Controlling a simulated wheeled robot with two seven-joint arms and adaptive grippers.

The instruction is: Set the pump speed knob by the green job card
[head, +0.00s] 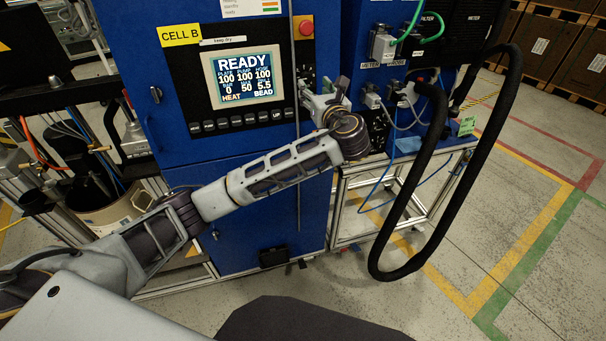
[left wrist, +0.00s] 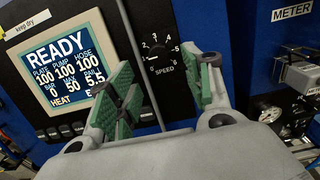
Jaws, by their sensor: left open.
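The black speed knob (left wrist: 158,52) sits on a dark panel right of the READY screen in the left wrist view, inside a white number scale marked SPEED. Its pointer setting is too small to tell. My left gripper (left wrist: 166,70) is open, with green-padded fingers on either side of the dial in that view, and nothing between them. In the head view my left gripper (head: 324,98) is at the cabinet's right edge, partly hidden by my wrist, which also hides the knob. A small green card (head: 467,126) stands on the bench at right; its writing is unclear. My right gripper is out of view.
The READY screen (head: 243,78) is on the blue cabinet (head: 180,130), with a row of buttons below. A red button (head: 306,27) is above my gripper. A thick black hose (head: 420,170) loops in front of the bench at right. The floor right of it is clear.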

